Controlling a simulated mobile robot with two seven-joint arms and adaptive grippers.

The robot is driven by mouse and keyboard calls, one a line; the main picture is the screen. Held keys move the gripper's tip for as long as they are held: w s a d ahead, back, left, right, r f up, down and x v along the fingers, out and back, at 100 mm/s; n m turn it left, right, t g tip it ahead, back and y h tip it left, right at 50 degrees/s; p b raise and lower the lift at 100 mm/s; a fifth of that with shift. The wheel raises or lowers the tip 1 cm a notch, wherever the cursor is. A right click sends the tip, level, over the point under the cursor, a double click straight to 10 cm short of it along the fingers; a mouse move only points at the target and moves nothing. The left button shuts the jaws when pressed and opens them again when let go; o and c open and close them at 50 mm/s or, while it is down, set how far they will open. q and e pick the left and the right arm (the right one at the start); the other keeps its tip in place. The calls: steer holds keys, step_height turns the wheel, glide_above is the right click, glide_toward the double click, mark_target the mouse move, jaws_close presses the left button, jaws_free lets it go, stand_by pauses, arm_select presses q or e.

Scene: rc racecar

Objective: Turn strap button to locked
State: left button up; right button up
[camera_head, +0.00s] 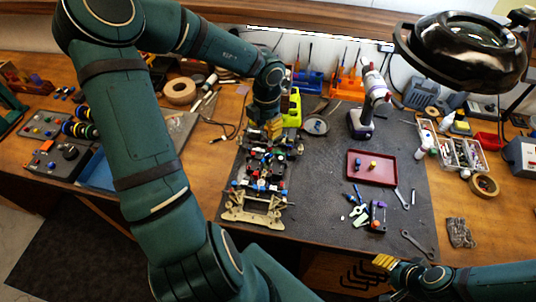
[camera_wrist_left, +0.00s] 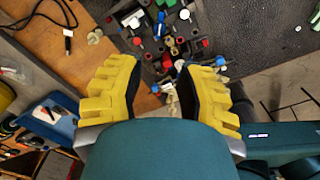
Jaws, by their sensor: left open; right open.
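The racecar chassis (camera_head: 257,208) lies on the dark mat, with a beige front end and several small red, blue and black parts on it. My left gripper (camera_head: 273,128) is above the chassis's far end, yellow fingers pointing down. In the left wrist view my left gripper (camera_wrist_left: 160,72) is open and empty, with the chassis parts (camera_wrist_left: 172,40) beyond its fingertips. Red and blue knobs show there, but I cannot tell which one is the strap button or its setting. My right gripper (camera_head: 384,262) is open near the table's front edge, away from the chassis.
A dark red tray (camera_head: 371,168) with small parts lies right of the chassis, with wrenches and loose parts in front of it. A cordless driver (camera_head: 362,122) stands behind. A yellow-green object (camera_head: 293,108) is near my left gripper. A lamp (camera_head: 462,48) overhangs the right.

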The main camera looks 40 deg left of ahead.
mark_target(267, 154)
arm_select(q)
step_height(267, 154, down, 13)
steer(key=shift+w+f, duration=0.1)
steer(key=shift+f, duration=0.05)
stand_by(0.4)
jaws_close()
